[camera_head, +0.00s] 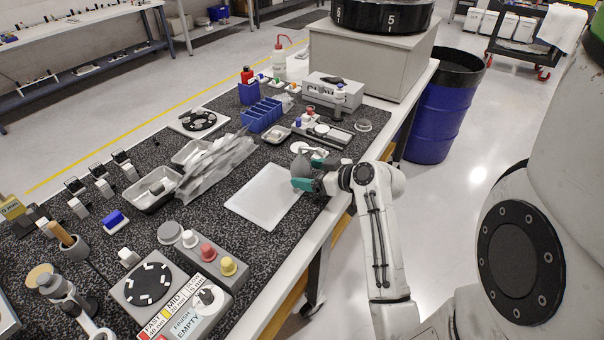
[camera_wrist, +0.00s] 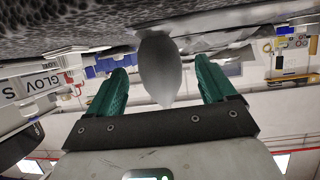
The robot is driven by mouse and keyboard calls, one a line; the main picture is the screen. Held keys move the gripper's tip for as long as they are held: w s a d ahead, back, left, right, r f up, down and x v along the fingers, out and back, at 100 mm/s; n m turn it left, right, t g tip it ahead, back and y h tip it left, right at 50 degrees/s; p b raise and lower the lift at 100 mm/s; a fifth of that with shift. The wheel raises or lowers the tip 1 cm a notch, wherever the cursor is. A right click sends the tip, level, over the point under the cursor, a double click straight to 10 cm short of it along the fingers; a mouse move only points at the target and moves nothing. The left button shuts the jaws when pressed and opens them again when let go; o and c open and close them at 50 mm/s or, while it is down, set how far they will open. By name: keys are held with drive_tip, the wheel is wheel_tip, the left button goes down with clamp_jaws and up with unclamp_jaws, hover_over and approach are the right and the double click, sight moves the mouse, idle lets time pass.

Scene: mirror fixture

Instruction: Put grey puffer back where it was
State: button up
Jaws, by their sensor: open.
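The grey puffer (camera_head: 299,166), a smooth grey bulb, is upright on the dark speckled mat just beyond the white board. In the wrist view the puffer (camera_wrist: 160,68) appears between my two green fingers, its narrow tip towards the palm and its other end at the mat. My gripper (camera_head: 311,172) is open around it, low over the table's right side. Gaps show on both sides of the bulb in the wrist view, so the fingers do not touch it there. The puffer's base is partly hidden in the head view.
The white board (camera_head: 268,196) lies bare in front of my gripper. Metal trays and clear bags (camera_head: 215,163) lie to the left. A blue bin (camera_head: 262,115) and small-bottle rack (camera_head: 322,132) stand beyond. A control box (camera_head: 205,265) is near the front.

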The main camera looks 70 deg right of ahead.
drive_tip(key=b+v, duration=0.1)
drive_tip(key=v, duration=0.7)
drive_tip(key=shift+s+r, duration=0.15)
drive_tip(key=shift+s, duration=0.1)
drive_tip(key=shift+s+a, duration=0.1)
